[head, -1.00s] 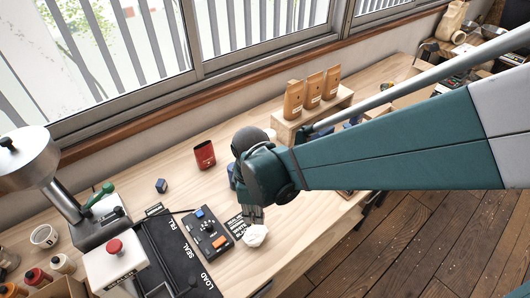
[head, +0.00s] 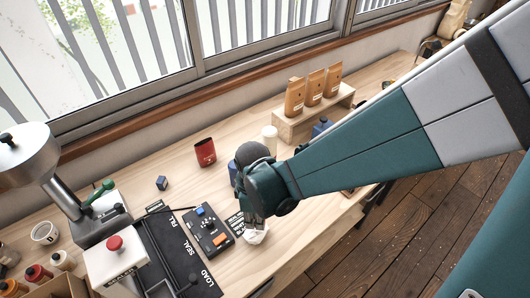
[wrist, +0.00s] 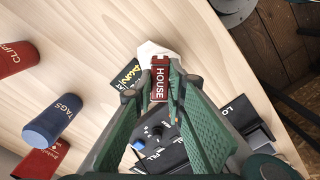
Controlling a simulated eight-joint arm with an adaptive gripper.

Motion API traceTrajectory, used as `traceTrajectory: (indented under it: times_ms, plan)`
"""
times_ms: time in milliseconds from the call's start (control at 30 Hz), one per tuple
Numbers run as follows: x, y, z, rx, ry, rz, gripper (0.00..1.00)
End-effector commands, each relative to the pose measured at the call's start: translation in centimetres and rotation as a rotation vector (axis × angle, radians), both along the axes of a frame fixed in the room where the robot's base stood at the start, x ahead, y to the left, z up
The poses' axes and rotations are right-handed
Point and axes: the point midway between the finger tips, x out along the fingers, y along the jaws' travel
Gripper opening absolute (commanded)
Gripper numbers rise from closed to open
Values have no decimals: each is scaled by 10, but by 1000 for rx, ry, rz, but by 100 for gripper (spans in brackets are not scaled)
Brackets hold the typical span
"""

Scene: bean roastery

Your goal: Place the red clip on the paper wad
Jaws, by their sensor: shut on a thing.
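The red clip (wrist: 160,80), lettered HOUSE, is between my fingertips in the wrist view. My gripper (wrist: 163,90) is shut on it. The white crumpled paper wad (wrist: 151,50) shows just beyond the clip and is partly covered by it. In the head view the paper wad (head: 257,238) lies on the table directly under my gripper (head: 253,222). The clip is hard to make out there. I cannot tell whether the clip touches the wad.
A black panel with buttons (head: 207,232) and a black mat (head: 170,250) lie left of the wad. A dark printed card (wrist: 126,76) lies beside it. The table's front edge is close.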

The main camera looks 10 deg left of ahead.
Motion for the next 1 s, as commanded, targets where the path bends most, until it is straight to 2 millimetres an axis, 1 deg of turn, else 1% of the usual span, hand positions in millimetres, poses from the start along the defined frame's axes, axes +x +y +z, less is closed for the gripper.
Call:
traceTrajectory:
  times_ms: [300,433,567,800,1000]
  plan:
    - [0,0,0,0,0,0,9]
    - [0,0,-4,0,0,0,9]
    - [0,0,-13,0,0,0,9]
    - [0,0,-34,0,0,0,9]
    - [0,0,-41,0,0,0,9]
